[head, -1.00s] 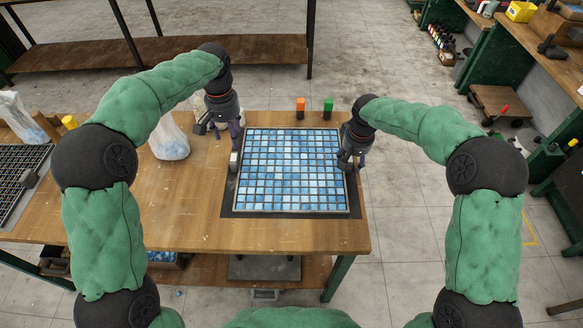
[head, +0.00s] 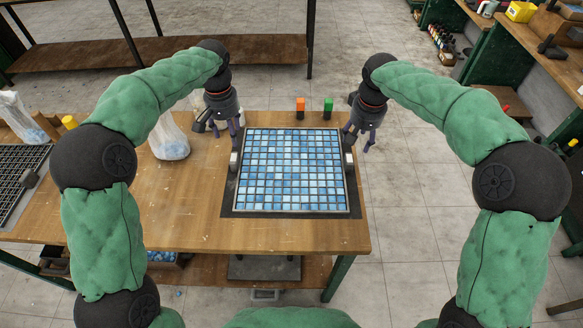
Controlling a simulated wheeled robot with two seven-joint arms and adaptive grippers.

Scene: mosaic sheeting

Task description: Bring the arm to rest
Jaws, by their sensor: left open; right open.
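A blue mosaic sheet (head: 290,170) of small square tiles lies in a framed tray on a dark mat (head: 290,214) on the wooden table. My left gripper (head: 226,130) is open and empty, above the table by the sheet's upper left corner. My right gripper (head: 358,143) is open and empty, raised by the sheet's upper right side, near the table's right edge. A small grey block sits at the left side of the tray (head: 234,160) and another at its right side (head: 349,160).
An orange-topped block (head: 300,104) and a green-topped block (head: 328,104) stand at the table's back edge. Clear bags (head: 170,140) and a dark grid tray (head: 20,175) are on the left. The table front (head: 200,230) is bare.

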